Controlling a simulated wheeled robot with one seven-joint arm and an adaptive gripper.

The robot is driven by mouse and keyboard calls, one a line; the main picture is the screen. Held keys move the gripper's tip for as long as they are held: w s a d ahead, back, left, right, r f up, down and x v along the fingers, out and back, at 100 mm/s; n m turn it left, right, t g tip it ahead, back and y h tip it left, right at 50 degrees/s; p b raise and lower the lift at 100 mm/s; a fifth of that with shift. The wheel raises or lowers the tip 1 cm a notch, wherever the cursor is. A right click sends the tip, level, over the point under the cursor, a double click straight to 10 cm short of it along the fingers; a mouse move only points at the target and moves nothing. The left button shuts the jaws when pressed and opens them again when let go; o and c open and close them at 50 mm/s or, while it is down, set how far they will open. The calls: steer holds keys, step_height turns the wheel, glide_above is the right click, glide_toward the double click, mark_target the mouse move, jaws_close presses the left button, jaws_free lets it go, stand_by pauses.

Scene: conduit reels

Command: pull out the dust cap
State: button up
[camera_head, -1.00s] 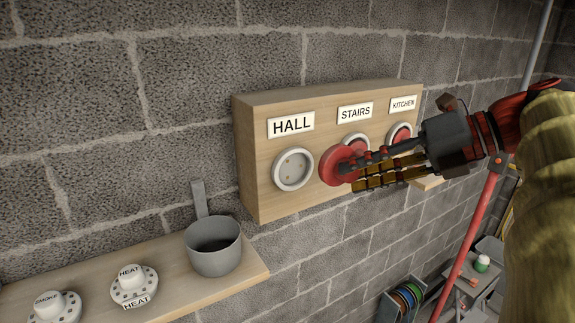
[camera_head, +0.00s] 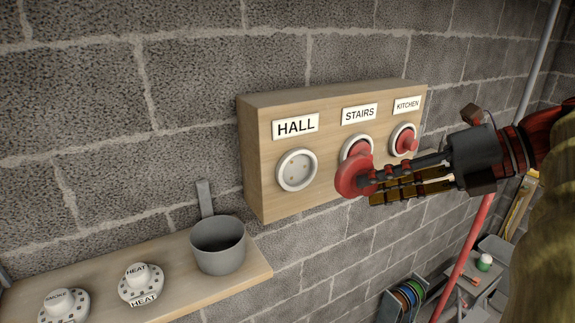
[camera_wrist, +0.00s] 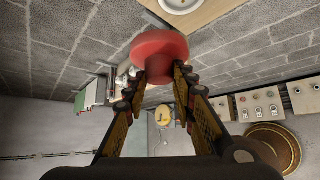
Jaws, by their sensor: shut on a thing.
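My gripper (camera_head: 378,184) is shut on a red round dust cap (camera_head: 352,178), held in front of the board, low beside the STAIRS socket. In the wrist view the dust cap (camera_wrist: 160,50) sits between both fingertips (camera_wrist: 160,78), clear of the board. The HALL socket (camera_head: 297,170) is a white ring with a bare, uncapped face.
The wooden board (camera_head: 268,198) is on a grey block wall. Below left, a shelf (camera_head: 190,291) bears a grey cup (camera_head: 218,248) and detectors marked HEAT (camera_head: 139,283) and SMOKE (camera_head: 62,306). A red pole (camera_head: 467,245) and cable reels (camera_head: 408,294) are at lower right.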

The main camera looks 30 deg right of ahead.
steer(key=shift+s+p, duration=0.55)
steer(key=shift+s, duration=0.8)
